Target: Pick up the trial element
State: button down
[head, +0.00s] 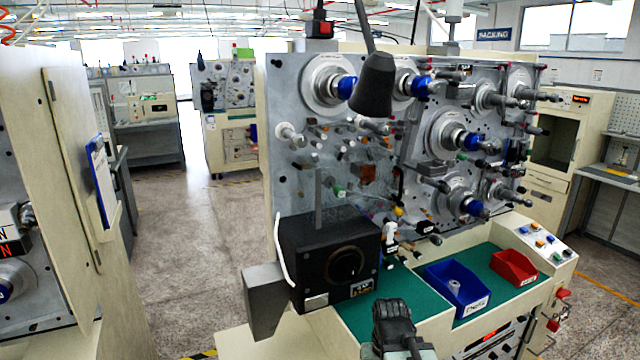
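A small pale cylindrical piece (454,287) stands in the blue bin (479,307) on the green work surface; it may be the trial element, but I cannot confirm this. My gripper (392,308) is at the bottom centre, in front of the green surface and left of the blue bin. It is apart from the small piece. The view shows it as a dark mass, so the gap between its fingers is hidden.
A red bin (514,267) stands right of the blue bin. A black box with a dial (337,256) is at the left of the surface. The winding machine panel (405,140) with spindles rises behind. Open floor (195,270) lies to the left.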

aim_at(453, 285)
jog(key=u, duration=1.2)
jog(key=k, duration=0.25)
jog(key=z, duration=0.4)
jog(key=i, duration=1)
